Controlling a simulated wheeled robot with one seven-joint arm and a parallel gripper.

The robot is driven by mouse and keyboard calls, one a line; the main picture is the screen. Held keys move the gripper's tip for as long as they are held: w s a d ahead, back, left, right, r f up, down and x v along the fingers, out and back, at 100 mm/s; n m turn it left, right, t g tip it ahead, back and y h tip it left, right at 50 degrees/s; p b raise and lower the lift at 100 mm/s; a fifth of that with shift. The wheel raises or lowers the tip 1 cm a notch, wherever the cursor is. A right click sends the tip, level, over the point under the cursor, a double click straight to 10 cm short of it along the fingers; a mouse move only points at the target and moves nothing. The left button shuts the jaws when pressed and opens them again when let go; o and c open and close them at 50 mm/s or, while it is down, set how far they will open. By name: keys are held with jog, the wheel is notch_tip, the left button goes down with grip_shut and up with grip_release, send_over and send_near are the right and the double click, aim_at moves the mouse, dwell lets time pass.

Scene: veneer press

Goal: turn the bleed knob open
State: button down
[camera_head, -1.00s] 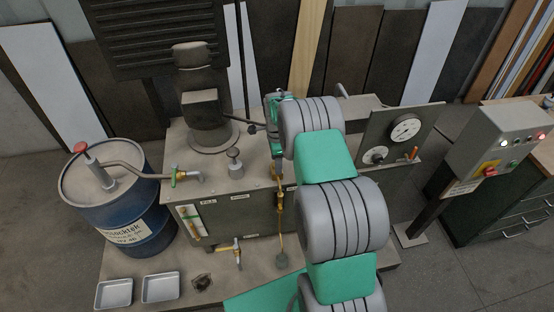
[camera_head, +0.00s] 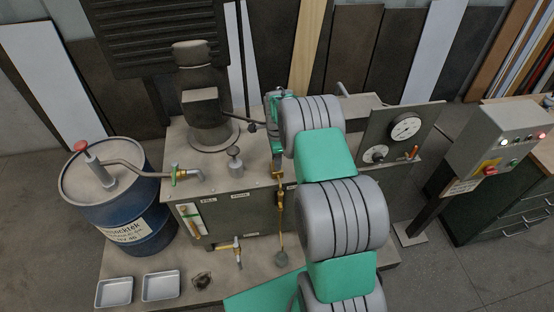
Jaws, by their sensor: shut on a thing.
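My gripper (camera_head: 276,150) is at the front right of the grey press tank (camera_head: 222,190), above a brass fitting (camera_head: 279,178). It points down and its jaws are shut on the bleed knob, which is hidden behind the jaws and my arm. A thin brass-coloured pipe runs down from the fitting to a small dark round piece (camera_head: 281,258) near the floor plate. How far the knob is turned cannot be seen.
A lever with a black ball (camera_head: 252,128) is close left of my gripper. A gauge panel (camera_head: 398,135) and a switch box (camera_head: 500,138) stand right. A blue drum (camera_head: 125,215) and two metal trays (camera_head: 160,286) are left.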

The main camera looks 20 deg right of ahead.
jog(key=shift+f+n+b, duration=0.1)
jog(key=shift+n+b, duration=0.3)
jog(key=shift+b, duration=0.05)
jog(key=n+b, duration=0.2)
jog(key=shift+f+n, duration=0.1)
jog(key=shift+n, duration=0.3)
jog(key=n+b, duration=0.3)
jog(key=n, duration=0.2)
jog(key=n+b, duration=0.1)
jog(key=n, duration=0.4)
jog(key=n+b, duration=0.1)
jog(key=n, duration=0.3)
jog(key=shift+n, duration=0.3)
jog(key=c, duration=1)
grip_release()
jog(key=shift+r, duration=0.2)
jog(key=shift+r, duration=0.1)
